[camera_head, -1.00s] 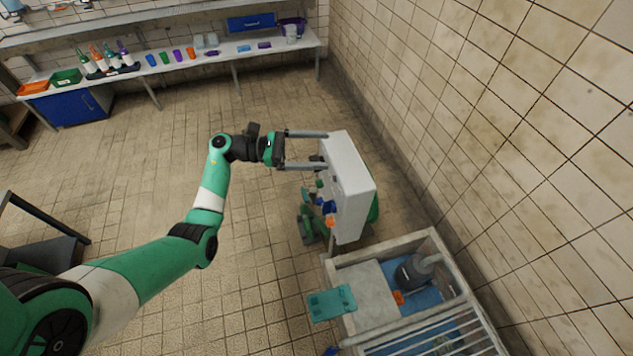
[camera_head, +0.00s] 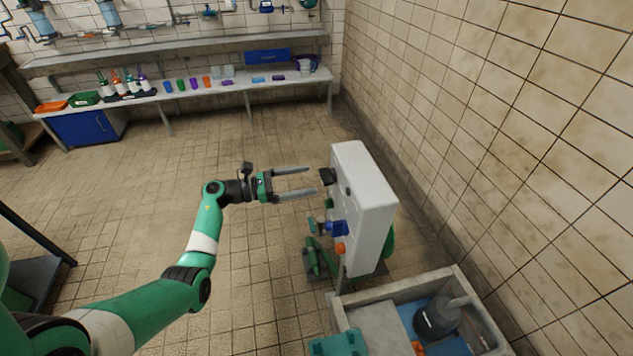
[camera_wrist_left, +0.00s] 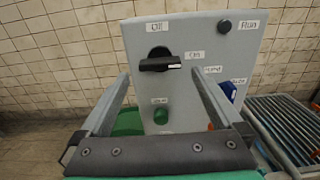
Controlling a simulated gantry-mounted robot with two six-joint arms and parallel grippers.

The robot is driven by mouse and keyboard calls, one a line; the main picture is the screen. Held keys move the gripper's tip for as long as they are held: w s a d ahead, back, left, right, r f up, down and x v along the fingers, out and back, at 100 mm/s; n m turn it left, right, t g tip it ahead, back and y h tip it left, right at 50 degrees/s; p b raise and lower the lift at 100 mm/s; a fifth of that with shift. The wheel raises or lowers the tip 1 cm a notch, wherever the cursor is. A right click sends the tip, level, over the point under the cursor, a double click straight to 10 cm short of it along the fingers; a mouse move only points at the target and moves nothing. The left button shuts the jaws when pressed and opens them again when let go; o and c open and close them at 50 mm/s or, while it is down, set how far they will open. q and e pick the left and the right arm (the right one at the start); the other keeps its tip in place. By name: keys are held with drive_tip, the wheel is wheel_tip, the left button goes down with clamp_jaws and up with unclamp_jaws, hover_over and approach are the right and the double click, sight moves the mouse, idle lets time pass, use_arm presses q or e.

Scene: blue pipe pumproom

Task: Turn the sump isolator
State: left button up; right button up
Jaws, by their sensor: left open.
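The grey-white panel box (camera_head: 372,195) stands on a post near the right wall. Its black rotary handle (camera_head: 327,176) sits high on the face. In the left wrist view the handle (camera_wrist_left: 158,64) lies horizontal, its white mark at the right end, with "Off" labelled above and "On" at upper right. My left gripper (camera_head: 313,180) is open and empty, its fingertips just short of the handle, pointing at the panel. In the wrist view its fingers stand to either side of the handle. My right gripper is not in view.
The panel also bears a green button (camera_wrist_left: 161,116), a dark knob (camera_wrist_left: 224,27) by "Run", a blue part (camera_head: 337,228) and an orange part (camera_head: 340,248). A concrete sump (camera_head: 459,283) lies below. A bench (camera_head: 150,97) lines the back wall; the floor between is clear.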

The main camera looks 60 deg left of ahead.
sight(321, 177)
use_arm(q)
drive_tip(key=shift+b+x, duration=0.35)
drive_tip(key=shift+x, duration=1.65)
drive_tip(key=c, duration=1.2)
